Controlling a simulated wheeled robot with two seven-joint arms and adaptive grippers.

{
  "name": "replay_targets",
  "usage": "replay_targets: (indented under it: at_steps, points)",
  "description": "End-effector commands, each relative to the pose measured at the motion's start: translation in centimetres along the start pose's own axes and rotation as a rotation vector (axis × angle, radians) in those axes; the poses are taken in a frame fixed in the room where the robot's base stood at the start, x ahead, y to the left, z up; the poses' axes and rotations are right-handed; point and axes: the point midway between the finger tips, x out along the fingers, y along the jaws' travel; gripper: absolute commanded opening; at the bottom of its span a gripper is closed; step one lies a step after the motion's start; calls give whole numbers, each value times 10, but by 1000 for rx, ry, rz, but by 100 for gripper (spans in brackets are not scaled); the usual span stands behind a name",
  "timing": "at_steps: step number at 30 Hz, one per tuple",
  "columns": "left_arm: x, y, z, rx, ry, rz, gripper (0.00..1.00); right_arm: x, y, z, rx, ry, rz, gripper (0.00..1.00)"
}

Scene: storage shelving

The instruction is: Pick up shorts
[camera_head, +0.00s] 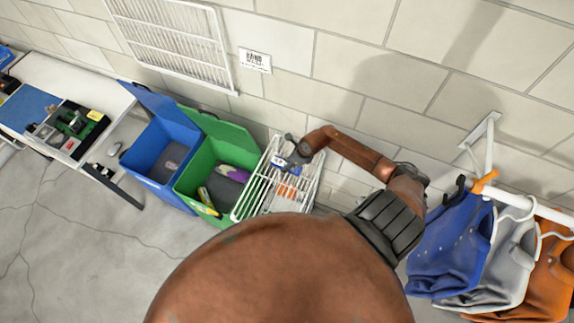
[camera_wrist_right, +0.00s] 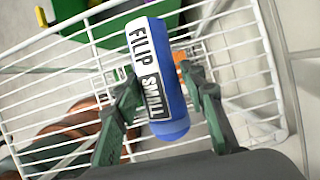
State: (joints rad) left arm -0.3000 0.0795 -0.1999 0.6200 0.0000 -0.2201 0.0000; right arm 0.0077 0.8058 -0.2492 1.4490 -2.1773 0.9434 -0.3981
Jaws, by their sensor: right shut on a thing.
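A blue, rounded, rolled-looking item (camera_wrist_right: 172,125) has a black-and-white label reading "FILIP SMALL". It is between the dark green fingers of my right gripper (camera_wrist_right: 160,78), which is shut on it over a white wire basket (camera_wrist_right: 75,42). In the head view my right gripper (camera_head: 287,158) is at this wire basket (camera_head: 252,203), and the held item is small there. I cannot tell whether it is the folded shorts. Blue (camera_head: 447,247), grey (camera_head: 497,268) and orange (camera_head: 548,268) garments hang at the right. My left gripper is not in view.
A green bin (camera_head: 222,135) and a blue bin (camera_head: 152,185) stand left of the basket. An orange item (camera_head: 286,190) lies in the basket. A white rail (camera_head: 520,198) carries the garments. A tiled wall is behind; open floor is at lower left.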

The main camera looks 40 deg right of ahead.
Motion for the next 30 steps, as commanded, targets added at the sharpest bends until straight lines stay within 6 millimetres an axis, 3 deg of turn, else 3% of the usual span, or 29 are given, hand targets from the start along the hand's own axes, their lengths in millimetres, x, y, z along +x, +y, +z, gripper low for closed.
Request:
replay_targets:
  at_steps: [8,12,21,30]
  points:
    - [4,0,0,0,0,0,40,-9,-1,4,-3,-1,-2,10]
    - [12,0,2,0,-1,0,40,-28,-2,12,-7,-2,-4,10]
    - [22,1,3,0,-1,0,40,-74,44,61,-8,-6,-1,10]
    - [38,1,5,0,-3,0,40,-86,96,98,-3,-4,1,10]
